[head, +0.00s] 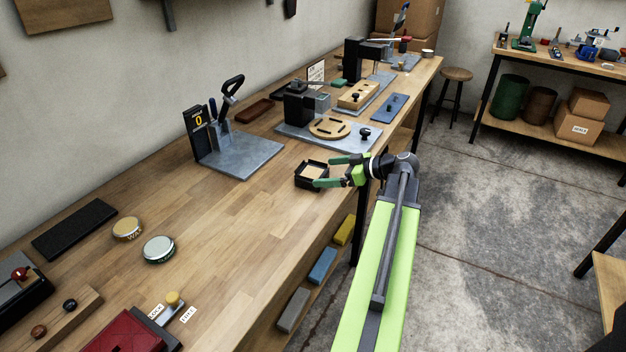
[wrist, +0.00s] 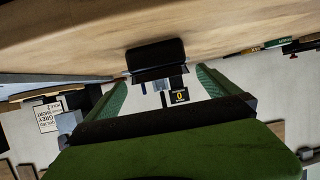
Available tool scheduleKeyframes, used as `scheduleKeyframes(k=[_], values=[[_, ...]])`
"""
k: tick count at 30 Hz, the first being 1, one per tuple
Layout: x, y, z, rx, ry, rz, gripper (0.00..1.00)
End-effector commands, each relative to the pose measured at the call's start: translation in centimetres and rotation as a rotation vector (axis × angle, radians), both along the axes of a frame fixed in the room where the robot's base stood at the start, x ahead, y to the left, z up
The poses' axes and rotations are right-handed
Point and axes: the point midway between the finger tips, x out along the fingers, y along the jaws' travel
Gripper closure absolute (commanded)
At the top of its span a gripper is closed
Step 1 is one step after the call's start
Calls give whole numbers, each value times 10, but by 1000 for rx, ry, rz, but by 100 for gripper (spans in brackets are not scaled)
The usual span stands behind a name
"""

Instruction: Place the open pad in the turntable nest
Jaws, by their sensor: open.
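The open pad (head: 312,171), a small black square case with a tan inside, sits on the bench near its front edge. In the wrist view the dark case (wrist: 155,55) shows ahead, between the finger ends. My gripper (head: 325,172) is open, its two green fingers pointing left at the pad, their tips overlapping its right side in the head view. Whether they touch it I cannot tell. The turntable (head: 330,127) is a round tan disc with dark slots on a grey plate, behind the pad; I cannot make out which recess is the nest.
A grey plate (head: 243,156) with a black stand and lever is left of the turntable. A black-knobbed post (head: 364,133) stands at the turntable plate's right. Two round tins (head: 159,249) are nearer. Bare bench lies left of the pad.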

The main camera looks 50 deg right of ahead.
Motion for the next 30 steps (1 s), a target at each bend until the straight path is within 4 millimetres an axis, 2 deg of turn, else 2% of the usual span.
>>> scheduleKeyframes(k=[7, 10, 17, 30], values=[[29, 9, -21, -1, 0, 4, 0], [41, 13, -25, 0, 0, 2, 0], [43, 14, -23, 0, 0, 0, 1], [43, 13, -23, 0, 0, 0, 59]])
